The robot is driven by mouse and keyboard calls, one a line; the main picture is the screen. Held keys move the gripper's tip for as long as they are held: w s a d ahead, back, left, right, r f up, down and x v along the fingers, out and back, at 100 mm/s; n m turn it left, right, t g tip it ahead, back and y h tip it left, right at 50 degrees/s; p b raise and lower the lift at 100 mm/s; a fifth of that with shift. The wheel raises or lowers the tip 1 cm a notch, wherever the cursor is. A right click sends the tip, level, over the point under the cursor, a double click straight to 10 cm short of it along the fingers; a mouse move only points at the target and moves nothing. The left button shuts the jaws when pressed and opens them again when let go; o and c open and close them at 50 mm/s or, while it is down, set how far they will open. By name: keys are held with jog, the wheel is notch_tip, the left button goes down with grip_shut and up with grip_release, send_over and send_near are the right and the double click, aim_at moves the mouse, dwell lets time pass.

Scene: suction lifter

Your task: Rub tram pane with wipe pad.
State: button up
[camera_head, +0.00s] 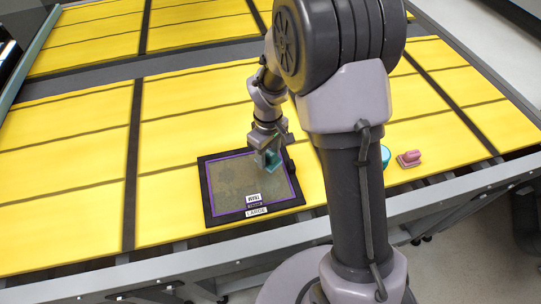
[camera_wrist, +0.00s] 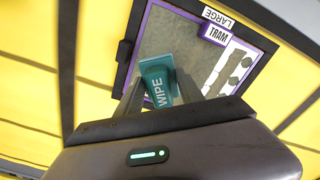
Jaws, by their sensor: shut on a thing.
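The tram pane (camera_head: 230,182) lies on the yellow table inside a black frame with a purple inner border. It has a dull, patterned surface and small labels along its near edge. In the wrist view the pane (camera_wrist: 165,32) shows beyond my fingers, with "TRAM" and "LARGE" labels. My gripper (camera_head: 270,154) is shut on the teal wipe pad (camera_head: 274,161), over the far right part of the pane. The wrist view shows the pad (camera_wrist: 158,88), marked "WIPE", between the fingers. I cannot tell whether the pad touches the pane.
A pink handled block (camera_head: 409,158) stands on the table to the right of my arm. A teal round thing (camera_head: 385,155) beside it is mostly hidden by my arm. The yellow table (camera_head: 70,165) is clear on the left, with dark strips across it.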

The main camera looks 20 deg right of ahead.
jog(key=shift+r+p, duration=0.55)
jog(key=shift+r, duration=0.55)
